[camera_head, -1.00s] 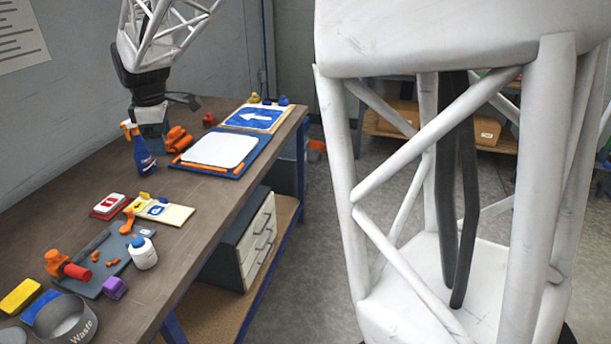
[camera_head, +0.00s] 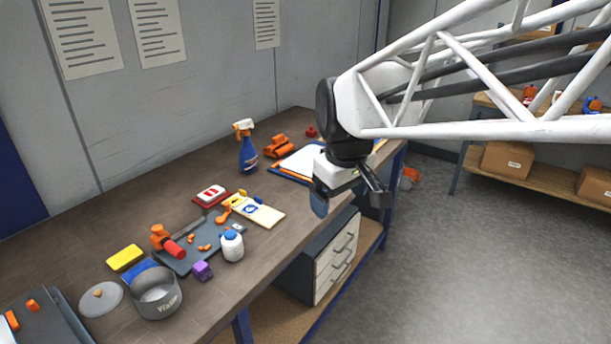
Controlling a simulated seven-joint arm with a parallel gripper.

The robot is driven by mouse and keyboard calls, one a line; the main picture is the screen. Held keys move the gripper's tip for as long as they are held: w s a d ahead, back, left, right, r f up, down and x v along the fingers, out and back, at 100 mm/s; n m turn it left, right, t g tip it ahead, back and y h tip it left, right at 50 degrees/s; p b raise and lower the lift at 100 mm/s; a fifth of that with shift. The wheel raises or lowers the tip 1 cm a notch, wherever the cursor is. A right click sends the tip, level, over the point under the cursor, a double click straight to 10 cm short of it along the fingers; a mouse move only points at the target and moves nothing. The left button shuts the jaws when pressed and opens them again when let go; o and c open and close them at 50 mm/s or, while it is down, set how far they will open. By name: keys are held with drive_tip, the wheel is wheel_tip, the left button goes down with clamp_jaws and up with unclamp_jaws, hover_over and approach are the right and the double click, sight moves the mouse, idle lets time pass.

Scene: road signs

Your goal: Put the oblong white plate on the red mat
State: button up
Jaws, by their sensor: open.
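A white plate with rounded corners (camera_head: 302,158) lies on a blue board (camera_head: 283,176) with orange strips, toward the far end of the bench. My gripper and arm hide its right part. A small red mat (camera_head: 198,201) lies left of it, near the middle of the bench. On the red mat sits a small white piece with red marks (camera_head: 212,191). My gripper (camera_head: 348,203) is open and hangs near the bench's right edge, in front of the blue board. A dark blue patch shows at its left finger; I cannot tell what it is.
A spray bottle (camera_head: 247,150) stands behind the red mat. A cream board (camera_head: 266,216), a white bottle (camera_head: 232,247), a dark tray (camera_head: 185,262), a purple block (camera_head: 202,271) and a waste bin (camera_head: 157,295) lie nearer. The front bench edge is clear.

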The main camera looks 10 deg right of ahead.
drive_tip(key=s+d+f+m, duration=0.1)
drive_tip(key=s+f+m, duration=0.1)
drive_tip(key=s, duration=0.5)
drive_tip(key=s+d+f+m, duration=0.2)
drive_tip(key=s+f+m, duration=0.1)
drive_tip(key=s, duration=0.4)
drive_tip(key=shift+s+d+f+m, duration=0.15)
drive_tip(key=shift+s+f+m, duration=0.15)
drive_tip(key=shift+s+f, duration=0.05)
idle(0.5)
